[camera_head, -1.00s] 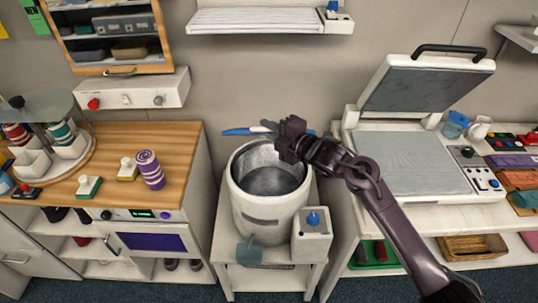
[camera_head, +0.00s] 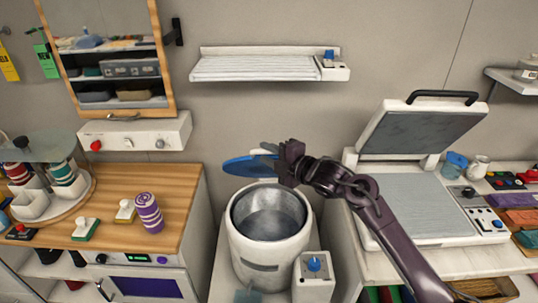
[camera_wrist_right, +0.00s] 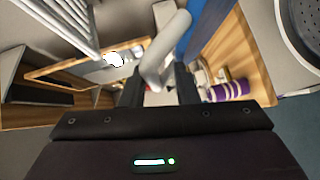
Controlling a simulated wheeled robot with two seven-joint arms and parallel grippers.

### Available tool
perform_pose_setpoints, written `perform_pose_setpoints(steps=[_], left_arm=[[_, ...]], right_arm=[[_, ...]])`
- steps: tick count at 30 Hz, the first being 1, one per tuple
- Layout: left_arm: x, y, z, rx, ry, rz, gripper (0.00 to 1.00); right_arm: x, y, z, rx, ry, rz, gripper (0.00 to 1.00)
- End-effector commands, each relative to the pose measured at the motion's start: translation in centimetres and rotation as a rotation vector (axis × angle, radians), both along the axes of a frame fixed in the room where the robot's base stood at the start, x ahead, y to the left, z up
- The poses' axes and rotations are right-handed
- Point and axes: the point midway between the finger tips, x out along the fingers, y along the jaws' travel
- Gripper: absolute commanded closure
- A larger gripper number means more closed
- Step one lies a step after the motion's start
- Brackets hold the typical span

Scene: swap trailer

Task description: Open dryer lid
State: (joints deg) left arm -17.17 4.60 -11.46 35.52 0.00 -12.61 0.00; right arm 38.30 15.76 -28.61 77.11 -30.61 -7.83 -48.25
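The dryer (camera_head: 268,258) is a white round tub with a grey inside, and its mouth is uncovered. Its blue lid (camera_head: 248,166) is raised and tilted above the back left of the rim. My right gripper (camera_head: 284,161) is at the lid's right end, by the whitish handle (camera_head: 264,150). In the right wrist view the curved white handle (camera_wrist_right: 163,57) lies at the fingertips (camera_wrist_right: 158,80), with the blue lid (camera_wrist_right: 204,28) behind. The fingers are a little apart; whether they press on the handle is unclear. My left gripper is out of view.
A control box with a blue knob (camera_head: 314,264) stands at the dryer's front right. A press with a raised top (camera_head: 420,127) is to the right. A wooden counter (camera_head: 182,185) with a purple striped roll (camera_head: 148,213) is to the left. A white shelf (camera_head: 255,68) hangs above.

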Motion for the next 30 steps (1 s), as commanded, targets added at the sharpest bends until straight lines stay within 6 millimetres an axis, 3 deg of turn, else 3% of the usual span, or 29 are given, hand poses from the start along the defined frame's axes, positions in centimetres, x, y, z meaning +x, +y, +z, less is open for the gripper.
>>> perform_pose_setpoints(steps=[11, 24, 30], left_arm=[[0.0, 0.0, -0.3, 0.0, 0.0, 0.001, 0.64], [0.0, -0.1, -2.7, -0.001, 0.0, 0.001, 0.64], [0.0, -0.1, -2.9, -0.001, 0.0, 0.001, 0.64]], right_arm=[[-0.3, -0.5, -0.3, -0.003, 0.004, -0.003, 0.66], [-4.8, -4.8, 0.6, -0.002, -0.001, -0.002, 0.66], [-5.6, -5.5, 1.1, 0.0, 0.0, 0.0, 0.66]])
